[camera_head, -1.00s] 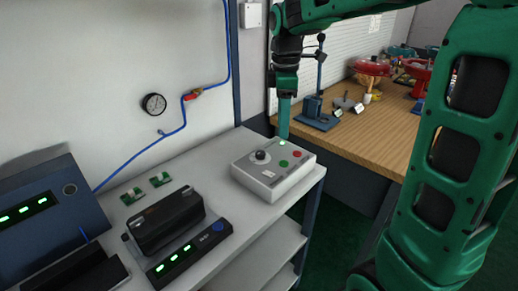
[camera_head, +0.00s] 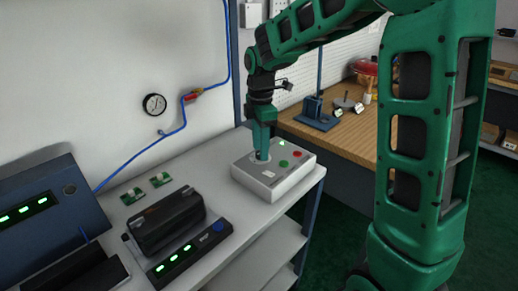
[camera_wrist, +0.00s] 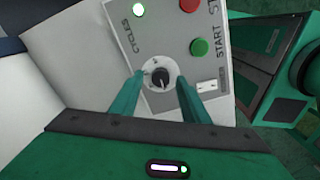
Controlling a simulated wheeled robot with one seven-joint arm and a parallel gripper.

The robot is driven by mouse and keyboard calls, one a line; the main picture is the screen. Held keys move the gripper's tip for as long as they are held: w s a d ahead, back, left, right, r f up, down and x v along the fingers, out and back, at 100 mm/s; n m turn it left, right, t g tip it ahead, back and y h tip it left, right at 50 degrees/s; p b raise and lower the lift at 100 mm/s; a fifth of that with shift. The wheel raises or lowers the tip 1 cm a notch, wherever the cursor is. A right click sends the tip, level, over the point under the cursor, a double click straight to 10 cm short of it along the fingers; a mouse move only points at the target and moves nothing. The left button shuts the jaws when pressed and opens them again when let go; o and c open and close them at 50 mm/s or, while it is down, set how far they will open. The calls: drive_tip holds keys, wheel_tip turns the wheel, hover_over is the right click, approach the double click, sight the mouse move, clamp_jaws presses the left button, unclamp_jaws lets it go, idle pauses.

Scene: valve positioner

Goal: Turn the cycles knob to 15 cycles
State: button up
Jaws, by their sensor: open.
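The control box (camera_head: 272,190) is light grey and sits on the white shelf top. The cycles knob (camera_wrist: 160,77) is a dark round knob on a pale dial, with a light pointer mark, in the wrist view. The dial's numbers are too small to read. My gripper (camera_wrist: 163,84) is open, with one green finger on each side of the knob; I cannot tell whether they touch it. In the head view my gripper (camera_head: 262,157) points down over the box and hides most of the knob.
The box has a green button (camera_wrist: 199,47), a red button (camera_wrist: 189,5) and a lit lamp (camera_wrist: 138,9). A black case (camera_head: 167,222) and a strip with green lights (camera_head: 189,251) lie to the left. A wooden bench (camera_head: 350,150) stands behind at right.

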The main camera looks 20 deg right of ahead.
drive_tip(key=shift+f, duration=0.55)
drive_tip(key=c, duration=1.1)
drive_tip(key=shift+o, duration=0.2)
